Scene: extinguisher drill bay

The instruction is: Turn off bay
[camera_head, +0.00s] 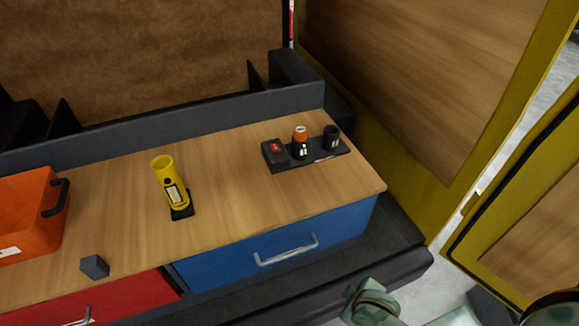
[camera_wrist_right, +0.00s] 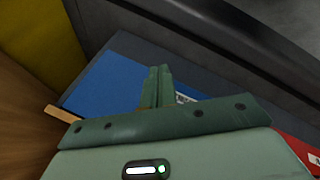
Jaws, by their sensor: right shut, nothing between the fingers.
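A small dark box with a red button (camera_head: 275,148) sits at the left end of a black tray (camera_head: 325,157) near the right end of the wooden worktop. An orange-topped black bottle (camera_head: 300,143) and a dark cup (camera_head: 332,138) stand beside it in the tray. My right gripper (camera_wrist_right: 157,85) is shut and empty, in front of the blue drawer (camera_wrist_right: 120,75) in the wrist view. Its fingers partly hide the drawer handle there. Green parts of my right arm show low at the right in the head view, away from the button. My left gripper is out of view.
A yellow flashlight-like object (camera_head: 168,180) stands on the worktop (camera_head: 230,185). The blue drawer's handle (camera_head: 287,250) and the red drawer (camera_head: 130,300) face front. Yellow-framed panels stand right.

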